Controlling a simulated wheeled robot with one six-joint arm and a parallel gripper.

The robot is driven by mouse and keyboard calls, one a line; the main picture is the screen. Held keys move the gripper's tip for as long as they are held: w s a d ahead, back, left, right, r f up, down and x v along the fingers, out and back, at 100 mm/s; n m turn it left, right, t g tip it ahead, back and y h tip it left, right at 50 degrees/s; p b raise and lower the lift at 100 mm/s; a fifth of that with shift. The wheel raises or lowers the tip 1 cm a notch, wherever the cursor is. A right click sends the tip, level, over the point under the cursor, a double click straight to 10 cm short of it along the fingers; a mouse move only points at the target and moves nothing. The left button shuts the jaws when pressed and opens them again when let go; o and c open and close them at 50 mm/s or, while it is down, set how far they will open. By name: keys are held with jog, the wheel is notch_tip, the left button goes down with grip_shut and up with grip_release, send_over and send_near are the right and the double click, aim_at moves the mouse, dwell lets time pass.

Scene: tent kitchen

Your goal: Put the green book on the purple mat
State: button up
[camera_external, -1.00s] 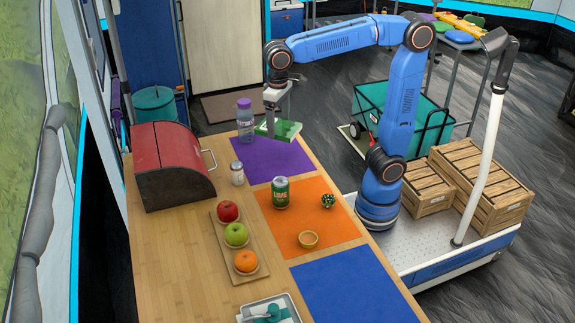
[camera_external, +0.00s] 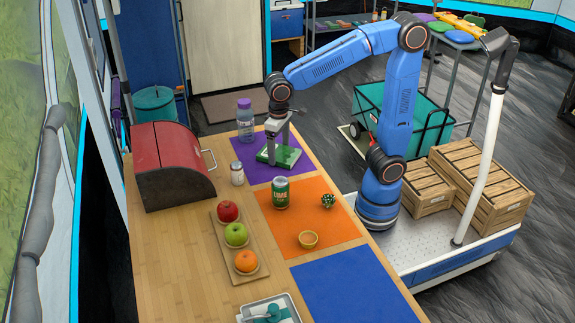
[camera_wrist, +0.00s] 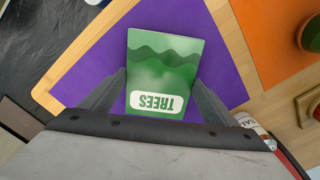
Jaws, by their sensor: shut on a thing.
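The green book (camera_external: 281,155) lies flat over the purple mat (camera_external: 300,169), inside the mat's outline. It is at or very near the mat's surface; I cannot tell whether it touches. In the wrist view the book (camera_wrist: 165,65) shows its cover with the word TREES, with the purple mat (camera_wrist: 222,75) around it. My gripper (camera_external: 278,152) points down over the book and is shut on it, with one finger on each side in the wrist view (camera_wrist: 160,95).
A purple-capped bottle (camera_external: 245,120) stands at the mat's far left corner, and a salt shaker (camera_external: 237,173) on its left. A red bread box (camera_external: 170,165) is further left.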

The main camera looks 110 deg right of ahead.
aim_at(279, 153)
jog(key=shift+f, duration=0.15)
jog(key=o, duration=1.2)
jog(key=shift+c, duration=0.2)
notch_tip(279, 153, up, 12)
jog(key=f, duration=0.1)
jog(key=s+a+f+n+t, duration=0.2)
jog(key=s+f+n, duration=0.2)
jog(key=s, duration=0.8)
jog(key=s+a+f+n+t, duration=0.2)
jog(key=s+f+n, duration=0.3)
jog(key=s, duration=0.7)
jog(key=shift+f+t, duration=0.4)
jog(key=shift+f, duration=0.55)
